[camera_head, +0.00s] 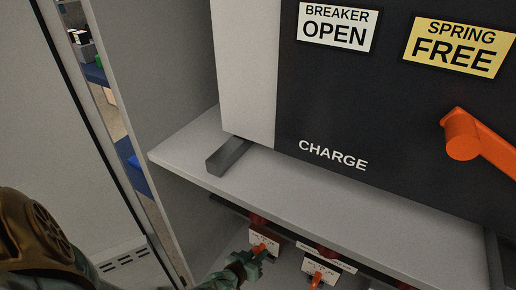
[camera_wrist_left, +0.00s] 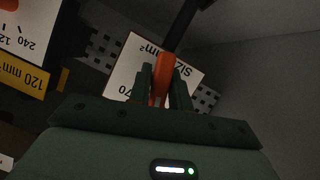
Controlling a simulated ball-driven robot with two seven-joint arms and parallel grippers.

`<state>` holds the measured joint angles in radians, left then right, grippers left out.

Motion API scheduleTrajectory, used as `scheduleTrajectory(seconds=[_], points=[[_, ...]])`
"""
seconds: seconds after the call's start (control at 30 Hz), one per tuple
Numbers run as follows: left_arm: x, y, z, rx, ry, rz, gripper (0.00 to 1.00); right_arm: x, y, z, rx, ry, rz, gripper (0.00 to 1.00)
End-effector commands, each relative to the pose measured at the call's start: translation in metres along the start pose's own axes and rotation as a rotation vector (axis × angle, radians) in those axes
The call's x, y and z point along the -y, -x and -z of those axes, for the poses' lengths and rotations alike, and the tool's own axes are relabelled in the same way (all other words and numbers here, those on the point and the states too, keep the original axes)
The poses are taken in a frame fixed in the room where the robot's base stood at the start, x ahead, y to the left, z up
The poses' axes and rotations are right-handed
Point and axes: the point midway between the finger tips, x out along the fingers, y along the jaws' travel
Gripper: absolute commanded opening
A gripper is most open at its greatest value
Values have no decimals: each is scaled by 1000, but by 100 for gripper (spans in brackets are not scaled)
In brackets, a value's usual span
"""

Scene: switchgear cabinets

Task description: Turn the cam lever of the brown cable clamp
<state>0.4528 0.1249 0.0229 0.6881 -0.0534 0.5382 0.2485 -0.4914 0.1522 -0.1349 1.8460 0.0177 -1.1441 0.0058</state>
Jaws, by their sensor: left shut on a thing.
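The cable clamp at my left gripper (camera_head: 250,258) sits under the cabinet shelf in the head view, with a white label plate (camera_head: 264,240) and what looks like a brownish body. Its orange cam lever (camera_head: 259,249) is at my left fingertips. In the left wrist view the left gripper (camera_wrist_left: 162,88) is shut on this orange lever (camera_wrist_left: 163,72), one dark green finger on each side. Behind it is a white plate (camera_wrist_left: 125,68) with upside-down text, partly readable as "mm²" and "70". The clamp's body is mostly hidden there. My right gripper is not in view.
A second clamp plate (camera_head: 319,271) with an orange lever (camera_head: 316,279) stands close to the right. The shelf (camera_head: 330,205) overhangs both clamps. Above it is a dark breaker panel (camera_head: 340,110) with an orange handle (camera_head: 470,138). The cabinet side wall (camera_head: 160,70) stands left.

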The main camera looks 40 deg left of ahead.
Motion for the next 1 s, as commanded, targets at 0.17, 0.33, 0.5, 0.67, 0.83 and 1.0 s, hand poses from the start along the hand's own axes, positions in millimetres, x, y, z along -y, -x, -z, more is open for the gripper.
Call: scheduleTrajectory(seconds=[0.17, 0.33, 0.5, 0.67, 0.83, 1.0], points=[[2, 0, -4, 6, 148, -62, 0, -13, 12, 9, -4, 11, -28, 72], [3, 0, -5, 6, 298, -123, 0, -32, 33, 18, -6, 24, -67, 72], [3, 0, -6, 6, 448, -184, 0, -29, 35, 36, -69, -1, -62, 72], [4, 0, -6, 7, 587, -240, 0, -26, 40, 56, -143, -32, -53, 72], [3, 0, -6, 5, 719, -293, 0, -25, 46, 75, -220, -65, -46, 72], [3, 0, -5, 5, 823, -336, 0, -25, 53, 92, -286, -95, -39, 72]])
